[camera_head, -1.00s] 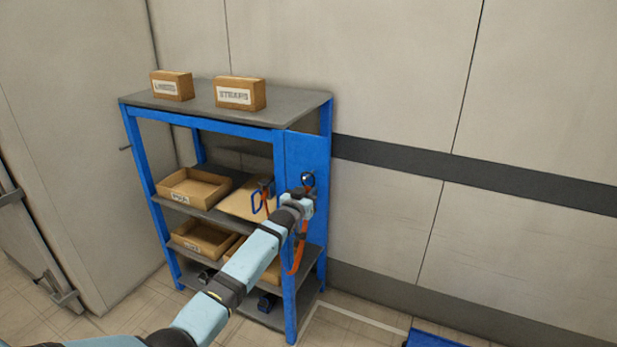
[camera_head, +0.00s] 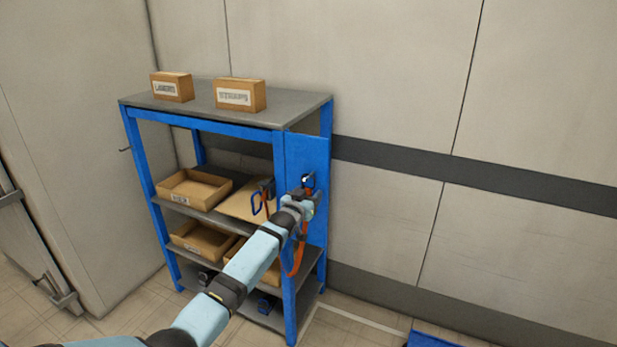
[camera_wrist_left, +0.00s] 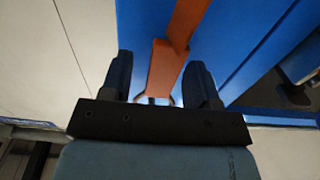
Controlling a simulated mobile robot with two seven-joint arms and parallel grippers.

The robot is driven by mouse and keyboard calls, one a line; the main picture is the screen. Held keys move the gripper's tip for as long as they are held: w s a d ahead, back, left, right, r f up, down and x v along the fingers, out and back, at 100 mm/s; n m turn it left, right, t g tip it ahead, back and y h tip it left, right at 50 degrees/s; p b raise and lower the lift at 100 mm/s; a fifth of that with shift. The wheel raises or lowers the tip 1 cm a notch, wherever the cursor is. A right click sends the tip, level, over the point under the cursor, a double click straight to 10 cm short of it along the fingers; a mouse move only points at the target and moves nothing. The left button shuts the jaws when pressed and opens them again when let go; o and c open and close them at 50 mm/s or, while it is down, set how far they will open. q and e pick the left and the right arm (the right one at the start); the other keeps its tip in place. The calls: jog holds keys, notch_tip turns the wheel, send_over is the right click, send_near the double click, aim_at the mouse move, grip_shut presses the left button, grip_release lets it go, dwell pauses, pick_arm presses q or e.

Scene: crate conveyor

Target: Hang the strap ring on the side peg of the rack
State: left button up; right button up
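The blue rack (camera_head: 305,150) has a side panel facing right, with a small dark peg fitting (camera_head: 307,181) on it. My left gripper (camera_head: 303,193) is at this panel, just below and in front of the fitting. In the left wrist view its two dark fingers (camera_wrist_left: 160,78) stand apart, with gaps beside the orange strap (camera_wrist_left: 167,65). A thin metal arc, likely the strap ring (camera_wrist_left: 171,100), shows low between the fingers, mostly hidden. The strap also hangs down the panel in the head view (camera_head: 297,258). I cannot tell whether the ring is around the peg. My right gripper is not in view.
Two labelled boxes, one left (camera_head: 172,87) and one right (camera_head: 240,95), stand on the top shelf. Open trays (camera_head: 194,188) fill lower shelves. A blue-handled item (camera_head: 257,204) shows by the front post. The wall right of the rack is clear; a blue object (camera_head: 430,339) lies low.

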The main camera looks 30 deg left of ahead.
pick_arm(q)
jog(key=s, duration=1.4)
jog(key=s+d+f+m+g+h, duration=0.1)
jog(key=s+d+f+g, duration=0.1)
jog(key=s+d+f, duration=0.45)
jog(key=s+d+f+m+g+h, duration=0.15)
jog(key=s+d+f, duration=0.25)
jog(key=s+f, duration=0.6)
jog(key=s+d+f+g, duration=0.2)
jog(key=s+d, duration=0.2)
jog(key=s, duration=0.7)
jog(key=s+d+f+g, duration=0.2)
jog(key=s+d, duration=0.2)
jog(key=s, duration=0.7)
notch_tip(320, 180, up, 12)
jog(key=p, duration=1.3)
jog(key=shift+a+h+p, duration=0.35)
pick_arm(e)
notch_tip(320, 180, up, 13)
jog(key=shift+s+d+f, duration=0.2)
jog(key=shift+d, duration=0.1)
pick_arm(q)
jog(key=shift+r+m+t, duration=0.1)
jog(key=shift+m+t, duration=0.15)
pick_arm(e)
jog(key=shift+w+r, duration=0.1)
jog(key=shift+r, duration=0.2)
